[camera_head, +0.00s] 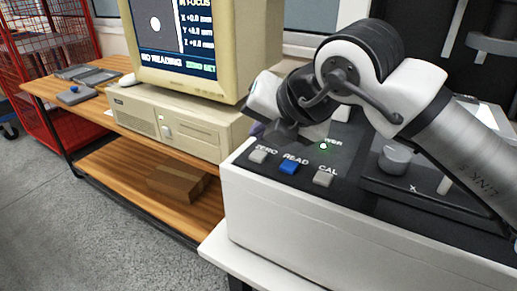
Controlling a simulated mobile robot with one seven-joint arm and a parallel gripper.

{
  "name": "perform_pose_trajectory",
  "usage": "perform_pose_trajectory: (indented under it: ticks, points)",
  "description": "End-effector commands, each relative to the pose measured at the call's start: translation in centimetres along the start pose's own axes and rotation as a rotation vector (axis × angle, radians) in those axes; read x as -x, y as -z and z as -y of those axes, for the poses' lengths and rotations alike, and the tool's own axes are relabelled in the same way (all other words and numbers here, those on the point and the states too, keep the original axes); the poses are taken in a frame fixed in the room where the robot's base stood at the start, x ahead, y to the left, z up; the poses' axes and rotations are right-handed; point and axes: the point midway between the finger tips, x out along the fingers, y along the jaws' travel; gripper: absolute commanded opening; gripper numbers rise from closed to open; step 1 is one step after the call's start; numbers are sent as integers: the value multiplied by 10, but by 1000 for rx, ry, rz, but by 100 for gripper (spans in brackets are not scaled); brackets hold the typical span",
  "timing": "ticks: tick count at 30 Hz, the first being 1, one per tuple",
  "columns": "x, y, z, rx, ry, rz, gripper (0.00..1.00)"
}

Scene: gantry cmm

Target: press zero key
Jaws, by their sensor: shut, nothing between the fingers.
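The grey ZERO key (258,156) is the leftmost of three keys on the black top of the white machine console (300,225). The blue READ key (289,167) and the grey CAL key (324,178) sit to its right. My gripper (280,134) is shut and empty. Its dark fingers are above and behind the ZERO and READ keys in the picture. The ZERO key shows clear in front of them; I cannot tell the exact height gap. The monitor (168,35) shows "NO READING" and "ZERO SET", with X, Y and Z rows.
A green lamp (323,146) glows behind the keys. A grey knob (394,160) stands on the right of the console. A beige computer (130,118) under the monitor stands on a wooden bench (55,92) at left. A red cage (50,60) is behind it.

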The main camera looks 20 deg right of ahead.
Motion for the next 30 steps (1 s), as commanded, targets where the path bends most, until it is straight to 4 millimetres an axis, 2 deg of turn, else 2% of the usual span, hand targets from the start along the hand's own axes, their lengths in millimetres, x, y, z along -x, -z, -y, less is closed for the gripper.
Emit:
perform_pose_trajectory:
  ticks: [9,30]
  points:
    - [23,-17,-17,0,0,-1,0]
    - [23,-17,-17,0,0,-1,0]
